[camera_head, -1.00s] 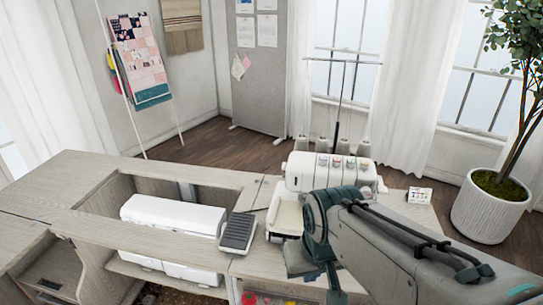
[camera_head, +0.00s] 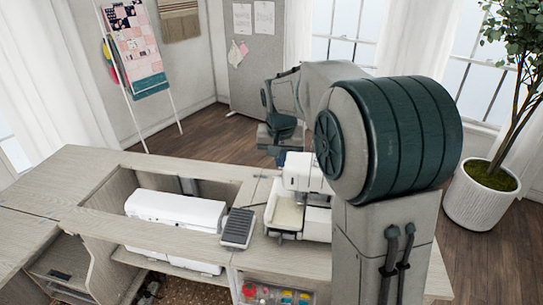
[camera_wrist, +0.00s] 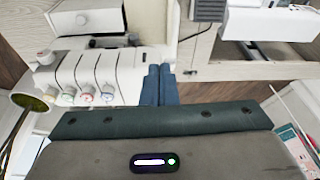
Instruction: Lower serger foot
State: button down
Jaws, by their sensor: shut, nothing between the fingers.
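The white serger (camera_head: 303,178) stands on the right part of the cabinet top, its right side hidden behind my arm. In the wrist view, the serger (camera_wrist: 88,72) fills the left side, with a row of coloured dials on its face. My gripper (camera_wrist: 157,72) is shut and empty, fingertips together, beside the end of the serger's body; I cannot tell whether they touch it. In the head view, my gripper (camera_head: 280,158) hangs behind and left of the serger's top. The presser foot and its lever cannot be made out.
A white sewing machine (camera_head: 175,209) sits in the cabinet's opening. A dark foot pedal (camera_head: 238,228) lies on the top left of the serger. A potted plant (camera_head: 482,205) stands at right. A quilt rack (camera_wrist: 290,135) shows in the wrist view. The left cabinet top (camera_head: 75,180) is clear.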

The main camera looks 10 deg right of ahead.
jog(key=m+p, duration=0.1)
jog(key=p, duration=0.1)
send_over(275, 176)
jog(key=s, duration=0.2)
jog(key=shift+a+f+b, duration=0.2)
jog(key=shift+a+b, duration=0.1)
jog(key=shift+a, duration=0.1)
jog(key=p+x, duration=0.2)
jog(key=x, duration=0.8)
jog(key=shift+w+d, duration=0.15)
jog(key=shift+s+f+t+h+b, duration=0.3)
jog(key=shift+t+b, duration=0.3)
jog(key=shift+b, duration=1)
